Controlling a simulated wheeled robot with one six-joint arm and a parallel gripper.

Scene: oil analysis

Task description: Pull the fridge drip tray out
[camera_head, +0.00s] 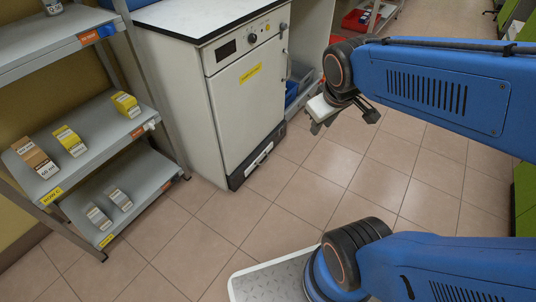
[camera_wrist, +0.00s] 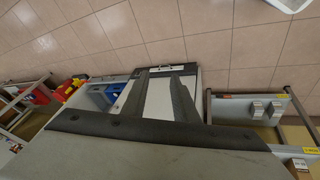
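The white fridge (camera_head: 246,95) stands under a counter, with its door shut. The drip tray (camera_head: 258,160) is a dark strip with a pale handle bar low on the fridge front, near the floor. It looks closed in its slot. In the wrist view the fridge's dark base (camera_wrist: 160,72) shows near and between the fingertips. My gripper (camera_head: 343,119) is out in front of the fridge, to the right of the tray and apart from it. Its two dark fingers are spread in the wrist view (camera_wrist: 163,76), with nothing held between them.
A shelf rack (camera_head: 95,130) with small boxes stands left of the fridge. Blue (camera_head: 291,93) and red (camera_head: 355,20) bins lie right of and behind it. Green cabinets (camera_head: 525,195) are at the far right. The tiled floor (camera_head: 290,185) before the fridge is clear.

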